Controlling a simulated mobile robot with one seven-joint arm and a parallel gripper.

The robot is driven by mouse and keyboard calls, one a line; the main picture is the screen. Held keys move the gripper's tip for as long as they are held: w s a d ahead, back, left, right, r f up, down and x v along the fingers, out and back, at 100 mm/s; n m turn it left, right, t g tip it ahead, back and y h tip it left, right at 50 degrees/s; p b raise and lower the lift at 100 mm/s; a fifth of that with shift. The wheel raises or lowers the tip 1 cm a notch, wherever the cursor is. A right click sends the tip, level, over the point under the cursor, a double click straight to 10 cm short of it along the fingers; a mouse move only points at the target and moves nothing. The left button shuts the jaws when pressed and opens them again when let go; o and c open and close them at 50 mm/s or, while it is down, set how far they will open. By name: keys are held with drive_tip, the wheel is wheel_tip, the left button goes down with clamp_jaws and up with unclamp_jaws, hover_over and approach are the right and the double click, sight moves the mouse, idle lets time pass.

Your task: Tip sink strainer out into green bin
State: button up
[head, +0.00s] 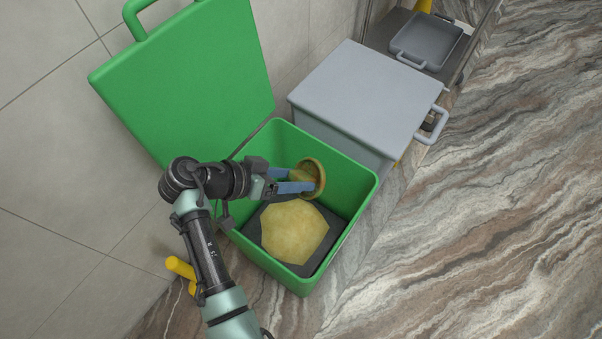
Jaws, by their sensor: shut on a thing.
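The green bin (357,186) stands on the floor with its lid (190,75) swung up and open at the back left. My gripper (307,181) is over the bin's opening, shut on the sink strainer (320,172). The strainer is a round, brass-coloured cup, tilted onto its side, with yellowish matter in its mouth. In the bottom of the bin a pale yellow mass (295,232) lies on a dark square surface (333,228). I cannot tell whether the matter in the strainer is loose or stuck.
A grey lidded bin (370,90) with a handle stands close behind the green bin. A grey tray (427,42) sits on a metal shelf at the top right. A yellow object (180,267) is beside my arm at the lower left. The marbled floor (480,220) at right is clear.

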drive_tip(key=r+y+p, duration=0.1)
drive_tip(key=p, duration=0.1)
drive_tip(key=r+g+y+p, duration=0.1)
drive_tip(key=y, duration=0.1)
drive_tip(key=r+g+y+p, duration=0.1)
drive_tip(key=p, duration=0.1)
drive_tip(key=shift+w+d+r+y+p, duration=0.15)
drive_tip(key=shift+d+r+y+p, duration=0.05)
drive_tip(key=shift+d+y+p, duration=0.15)
drive_tip(key=r+y+p, duration=0.1)
drive_tip(key=y+p, duration=0.1)
drive_tip(key=p, duration=0.1)
drive_tip(key=shift+d+r+g, duration=0.15)
drive_tip(key=shift+g, duration=0.25)
drive_tip(key=y+p, duration=0.1)
drive_tip(key=r+g+y+p, duration=0.1)
drive_tip(key=shift+w+d+p, duration=0.15)
drive_tip(key=shift+p, duration=0.15)
drive_tip(key=shift+y, duration=0.45)
